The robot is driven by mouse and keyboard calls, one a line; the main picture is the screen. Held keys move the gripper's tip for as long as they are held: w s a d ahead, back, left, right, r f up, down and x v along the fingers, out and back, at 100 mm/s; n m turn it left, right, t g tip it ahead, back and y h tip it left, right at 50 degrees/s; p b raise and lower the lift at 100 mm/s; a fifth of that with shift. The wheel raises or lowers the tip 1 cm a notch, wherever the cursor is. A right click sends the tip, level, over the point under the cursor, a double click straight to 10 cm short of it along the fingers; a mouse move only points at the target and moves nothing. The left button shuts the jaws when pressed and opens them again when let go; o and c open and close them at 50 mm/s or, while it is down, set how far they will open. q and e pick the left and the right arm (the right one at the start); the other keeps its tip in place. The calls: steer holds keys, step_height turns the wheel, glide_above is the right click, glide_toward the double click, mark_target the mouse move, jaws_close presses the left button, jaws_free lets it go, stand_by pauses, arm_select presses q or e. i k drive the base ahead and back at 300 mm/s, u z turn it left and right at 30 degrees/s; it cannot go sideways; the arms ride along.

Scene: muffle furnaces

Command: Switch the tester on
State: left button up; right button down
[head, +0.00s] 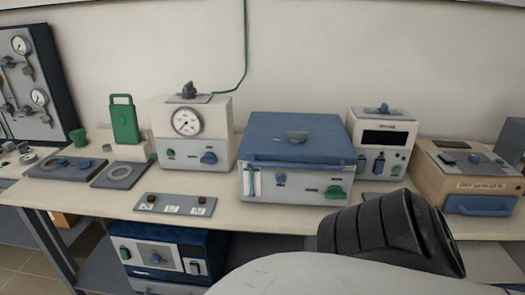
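I cannot tell for sure which device is the tester. A white device (366,163) with a dark display, a switch and small controls on its front stands right of the blue-lidded box. A white device (161,136) with a round dial gauge, a green button and a blue knob stands at centre left. A tan box (450,171) with a label and a blue handle stands at the right. The displays and switches are too small to read. Neither of my grippers shows.
The blue-lidded box (298,132) stands mid-table with a green knob on its front. A flat panel (175,206) lies near the front edge. A green block (124,120) stands left. A blue unit (165,257) sits below. A black ribbed part covers the table's front right.

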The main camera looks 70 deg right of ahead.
mark_target(360, 166)
steer(key=u, duration=0.7)
steer(key=k, duration=1.7)
steer(key=z, duration=2.05)
